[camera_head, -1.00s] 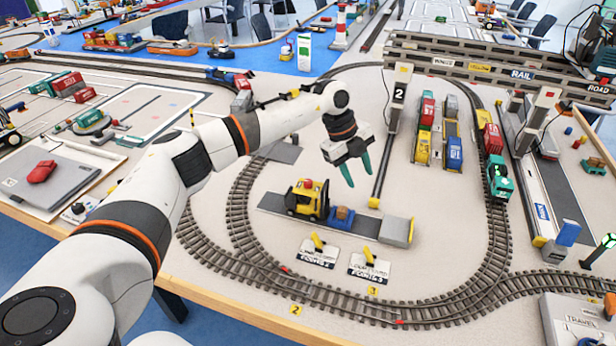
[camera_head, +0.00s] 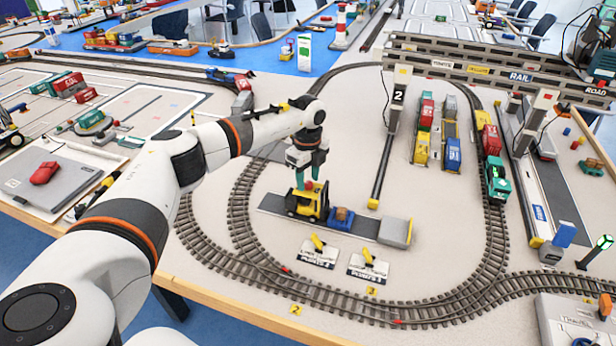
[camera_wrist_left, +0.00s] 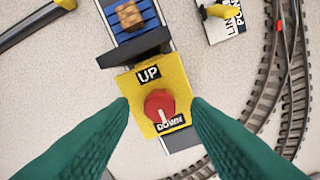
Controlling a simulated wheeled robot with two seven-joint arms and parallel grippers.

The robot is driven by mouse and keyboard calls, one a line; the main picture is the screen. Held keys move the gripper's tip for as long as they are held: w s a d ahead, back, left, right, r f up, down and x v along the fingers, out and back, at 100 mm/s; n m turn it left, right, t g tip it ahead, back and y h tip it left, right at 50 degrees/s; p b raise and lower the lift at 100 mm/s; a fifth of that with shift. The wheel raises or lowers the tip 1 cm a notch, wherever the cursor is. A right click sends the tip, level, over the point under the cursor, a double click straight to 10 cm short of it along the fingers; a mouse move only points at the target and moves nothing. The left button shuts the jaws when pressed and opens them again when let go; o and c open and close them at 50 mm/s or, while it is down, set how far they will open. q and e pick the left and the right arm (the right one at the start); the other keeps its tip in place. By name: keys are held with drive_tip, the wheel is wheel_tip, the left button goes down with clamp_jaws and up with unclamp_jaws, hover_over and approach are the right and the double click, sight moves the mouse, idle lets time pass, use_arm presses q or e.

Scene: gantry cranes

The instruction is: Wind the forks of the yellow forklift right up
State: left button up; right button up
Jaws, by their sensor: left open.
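The yellow forklift (camera_head: 305,204) stands on a grey strip (camera_head: 272,206) inside the track loop. In the left wrist view its yellow top (camera_wrist_left: 158,92) carries the labels UP and DOWN and a round red knob (camera_wrist_left: 160,106) with a pale pointer mark. A blue pallet with a brown load (camera_head: 341,217) sits in front of its dark mast; it also shows in the left wrist view (camera_wrist_left: 130,16). My left gripper (camera_head: 306,178) is directly above the forklift, its green fingers pointing down. The fingers are open on either side of the knob, apart from it. My right gripper is not in view.
Two yellow switch levers on white plates (camera_head: 318,252) stand in front of the forklift. A grey block (camera_head: 396,232) ends the strip. The crane post marked 2 (camera_head: 398,110) rises behind to the right. Railway track (camera_head: 240,222) curves round the area.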

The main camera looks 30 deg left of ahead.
use_arm(q)
drive_tip(key=shift+f, duration=0.45)
drive_tip(key=shift+c, duration=0.2)
clamp_jaws()
